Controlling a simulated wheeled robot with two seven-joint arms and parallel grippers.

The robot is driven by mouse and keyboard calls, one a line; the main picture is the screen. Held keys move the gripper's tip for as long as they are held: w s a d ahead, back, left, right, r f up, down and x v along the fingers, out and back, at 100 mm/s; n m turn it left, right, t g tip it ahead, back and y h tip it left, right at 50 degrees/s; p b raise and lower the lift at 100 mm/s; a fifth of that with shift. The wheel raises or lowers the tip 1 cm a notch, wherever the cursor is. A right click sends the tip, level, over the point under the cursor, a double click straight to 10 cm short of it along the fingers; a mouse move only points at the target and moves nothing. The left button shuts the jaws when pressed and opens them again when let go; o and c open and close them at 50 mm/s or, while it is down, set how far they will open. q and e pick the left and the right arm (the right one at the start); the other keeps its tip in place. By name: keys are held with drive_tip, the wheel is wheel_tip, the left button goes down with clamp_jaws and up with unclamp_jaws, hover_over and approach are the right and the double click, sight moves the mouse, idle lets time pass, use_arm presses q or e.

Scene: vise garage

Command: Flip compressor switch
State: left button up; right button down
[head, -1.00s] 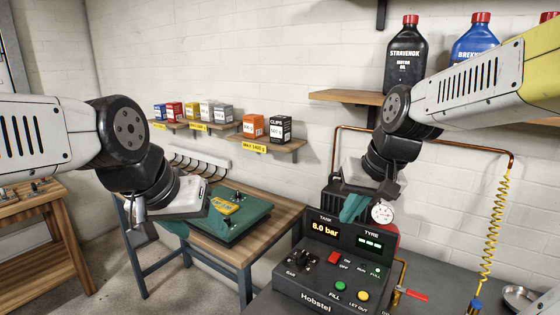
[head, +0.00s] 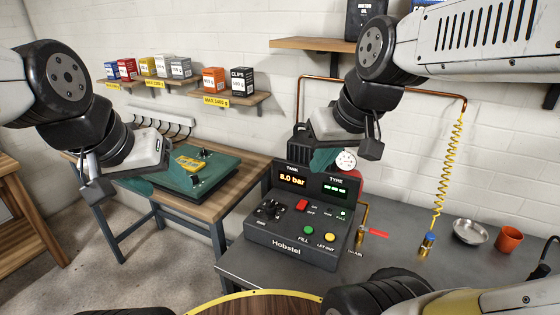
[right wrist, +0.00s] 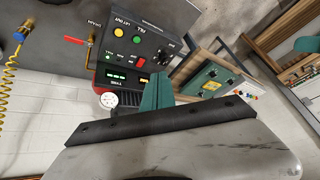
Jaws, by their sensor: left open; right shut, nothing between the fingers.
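The compressor's dark control panel (head: 275,242), marked Hobstel, stands on the grey bench. Its red switch (head: 301,205) sits beside the ON and OFF labels; I cannot tell which way it is set. The tank display (head: 292,180) reads 8.0 bar, and the tyre display shows green dashes. My right gripper (head: 323,160) is shut and empty, its teal fingers in front of or above the panel's top edge, apart from the switch. The right wrist view shows the fingers (right wrist: 157,93) together, with the panel (right wrist: 150,40) beyond. My left gripper (head: 140,186) is open and empty, left of the panel.
Green and yellow buttons and a black knob are on the panel. A red-handled valve (head: 375,232), yellow coiled hose (head: 447,170), metal bowl (head: 468,232) and orange cup (head: 509,239) are to the right. A green case (head: 205,178) lies on the wooden table. Shelves line the wall.

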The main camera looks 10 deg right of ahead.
drive_tip(key=w+d+f+n+g, duration=0.2)
drive_tip(key=w+n+g, duration=0.15)
drive_tip(key=w, duration=0.85)
drive_tip(key=n+g+h, duration=0.2)
drive_tip(key=n, duration=0.4)
hover_over(304, 202)
wheel_tip(304, 202, down, 11)
drive_tip(key=shift+r, duration=0.2)
drive_tip(key=shift+w, duration=0.1)
wheel_tip(304, 202, down, 14)
drive_tip(key=shift+f, duration=0.2)
drive_tip(key=shift+a, duration=0.1)
